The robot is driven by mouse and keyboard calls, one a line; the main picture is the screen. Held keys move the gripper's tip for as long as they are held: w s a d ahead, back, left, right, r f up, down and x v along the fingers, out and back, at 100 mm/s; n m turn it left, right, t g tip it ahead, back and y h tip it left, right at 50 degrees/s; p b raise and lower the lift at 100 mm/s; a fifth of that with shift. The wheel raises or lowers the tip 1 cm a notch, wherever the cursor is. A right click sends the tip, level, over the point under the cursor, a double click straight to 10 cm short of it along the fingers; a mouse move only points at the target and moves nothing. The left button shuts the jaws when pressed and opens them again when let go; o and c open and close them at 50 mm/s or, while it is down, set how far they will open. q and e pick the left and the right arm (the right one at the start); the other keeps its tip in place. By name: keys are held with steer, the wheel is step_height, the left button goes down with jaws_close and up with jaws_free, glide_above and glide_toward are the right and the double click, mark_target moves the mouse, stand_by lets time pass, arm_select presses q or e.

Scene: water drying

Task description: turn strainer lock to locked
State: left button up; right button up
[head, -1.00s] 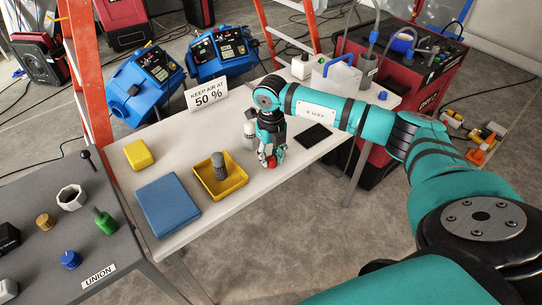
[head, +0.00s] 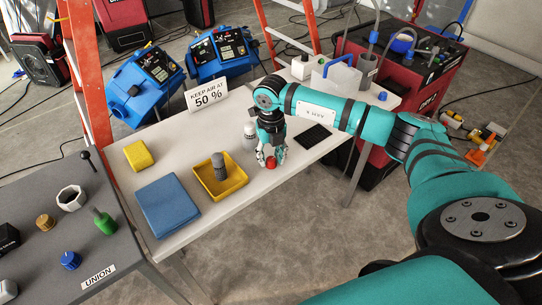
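My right gripper (head: 271,156) points down at the front edge of the white table, its arm coming in from the right. Its fingers are around a small red round part (head: 271,163) on the tabletop. I cannot tell whether they grip it or stand apart from it. The red part may be the strainer lock, but its setting cannot be read at this size. A white cylindrical piece (head: 249,137) stands just left of the gripper, partly hidden by it. My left gripper is not in view.
A yellow tray (head: 238,185) with a grey cylinder (head: 218,167), a blue cloth (head: 167,205) and a yellow block (head: 138,154) are to the left. A sign (head: 206,95) stands behind. A black pad (head: 315,136) lies right. The grey table (head: 75,240) holds several fittings.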

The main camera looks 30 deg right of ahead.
mark_target(271, 159)
steer(key=shift+o, duration=1)
step_height(271, 159, up, 12)
steer(key=shift+s+f, duration=0.15)
